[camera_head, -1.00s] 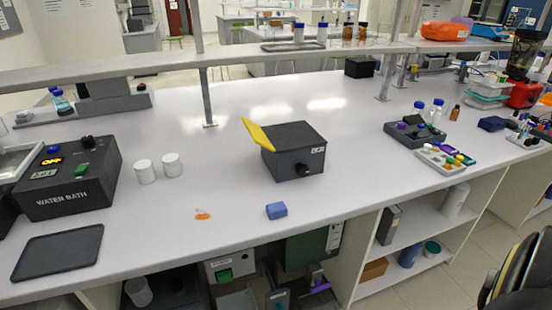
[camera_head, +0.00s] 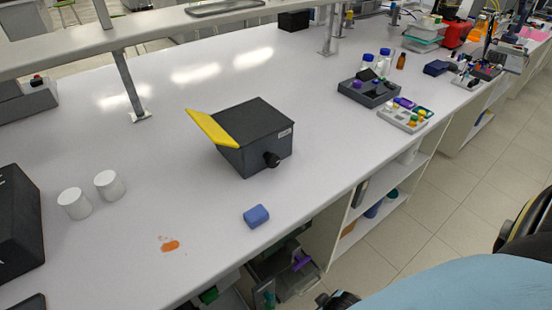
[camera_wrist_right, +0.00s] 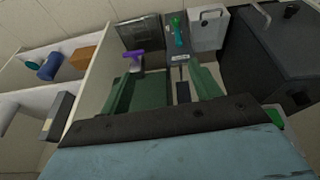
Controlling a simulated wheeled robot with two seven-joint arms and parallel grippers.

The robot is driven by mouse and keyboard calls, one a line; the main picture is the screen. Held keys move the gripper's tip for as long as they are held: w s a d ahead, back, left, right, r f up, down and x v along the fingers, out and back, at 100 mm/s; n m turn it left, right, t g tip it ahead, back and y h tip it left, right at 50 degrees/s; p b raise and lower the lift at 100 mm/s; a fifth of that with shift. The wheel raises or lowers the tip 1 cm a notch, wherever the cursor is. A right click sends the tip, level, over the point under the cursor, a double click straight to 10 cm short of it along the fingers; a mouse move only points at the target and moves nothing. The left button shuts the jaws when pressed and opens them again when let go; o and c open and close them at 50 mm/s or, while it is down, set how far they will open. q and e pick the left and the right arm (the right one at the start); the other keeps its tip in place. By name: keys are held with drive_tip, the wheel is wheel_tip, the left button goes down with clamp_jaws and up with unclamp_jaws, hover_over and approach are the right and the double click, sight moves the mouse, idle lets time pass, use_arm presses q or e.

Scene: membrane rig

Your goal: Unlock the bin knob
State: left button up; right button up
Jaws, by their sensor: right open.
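The bin is a dark grey box (camera_head: 255,125) with a raised yellow flap (camera_head: 211,128) on its left side, on the white bench in the head view. Its black round knob (camera_head: 272,160) sticks out low on the front face, with a small white label above it. The bin and knob do not show in the right wrist view. My right gripper (camera_wrist_right: 164,75) shows in that view as two green fingers spread apart, with nothing between them. It points toward the space under the bench, away from the knob. My left gripper is out of view.
A blue block (camera_head: 256,216) lies in front of the bin near the bench edge. An orange spill (camera_head: 169,245) and two white cylinders (camera_head: 109,185) are to the left. A dark rack (camera_head: 369,92) and a tray of small bottles (camera_head: 405,118) stand right.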

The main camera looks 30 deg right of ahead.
drive_tip(key=w+r+t+p, duration=0.15)
drive_tip(key=w+r, duration=0.35)
drive_tip(key=r, duration=0.6)
drive_tip(key=w+r+t, duration=0.2)
drive_tip(key=w+r, duration=0.4)
drive_tip(key=r, duration=0.5)
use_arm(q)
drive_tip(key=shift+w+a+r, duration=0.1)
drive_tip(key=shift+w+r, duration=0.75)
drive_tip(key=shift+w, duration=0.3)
use_arm(e)
drive_tip(key=m+t+y, duration=0.2)
drive_tip(key=t+y, duration=0.1)
drive_tip(key=t, duration=0.3)
approach(275, 162)
drive_tip(key=x, duration=1)
drive_tip(key=shift+w+f, duration=0.15)
drive_tip(key=shift+w, duration=0.1)
drive_tip(key=c, duration=1)
